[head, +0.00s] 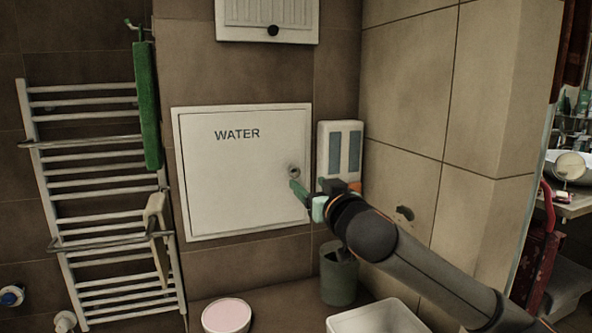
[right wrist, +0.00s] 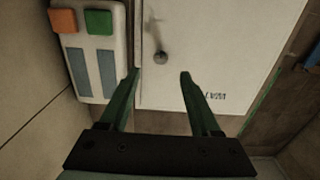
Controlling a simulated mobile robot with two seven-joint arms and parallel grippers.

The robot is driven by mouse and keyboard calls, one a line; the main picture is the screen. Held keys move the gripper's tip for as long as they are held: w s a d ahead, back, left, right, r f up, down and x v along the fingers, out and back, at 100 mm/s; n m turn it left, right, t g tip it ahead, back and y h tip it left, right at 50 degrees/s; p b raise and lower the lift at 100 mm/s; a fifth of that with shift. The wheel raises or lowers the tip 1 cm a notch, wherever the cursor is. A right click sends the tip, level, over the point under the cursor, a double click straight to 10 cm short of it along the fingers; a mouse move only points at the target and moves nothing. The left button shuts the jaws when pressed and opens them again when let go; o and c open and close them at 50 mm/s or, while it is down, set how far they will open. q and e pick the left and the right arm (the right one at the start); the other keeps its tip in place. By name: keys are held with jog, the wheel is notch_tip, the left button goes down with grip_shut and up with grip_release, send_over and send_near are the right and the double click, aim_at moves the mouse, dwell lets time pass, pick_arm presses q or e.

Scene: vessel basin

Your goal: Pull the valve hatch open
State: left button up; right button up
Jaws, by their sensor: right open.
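The valve hatch (head: 235,180) is a white square door marked WATER, set in the brown tiled wall and closed flush in its frame. Its small round metal knob (head: 294,171) sits near the right edge. My right gripper (head: 300,190) is just below the knob in the head view, with green fingers. In the right wrist view the knob (right wrist: 160,58) lies ahead of the open, empty fingers (right wrist: 159,76), between them and apart from them. The hatch (right wrist: 220,50) fills the upper middle there. My left gripper is not in view.
A white dispenser (head: 340,152) hangs on the wall right of the hatch, close to my right gripper; it also shows in the right wrist view (right wrist: 92,60). A towel rail (head: 90,180) stands left. Below are a dark bin (head: 339,277), a pink-topped bowl (head: 227,316) and a white basin (head: 376,318).

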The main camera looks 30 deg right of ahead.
aim_at(296, 173)
jog(key=p+x, duration=0.1)
jog(key=x, duration=0.7)
jog(key=shift+w+a, duration=0.1)
grip_shut()
dwell(0.4)
dwell(0.9)
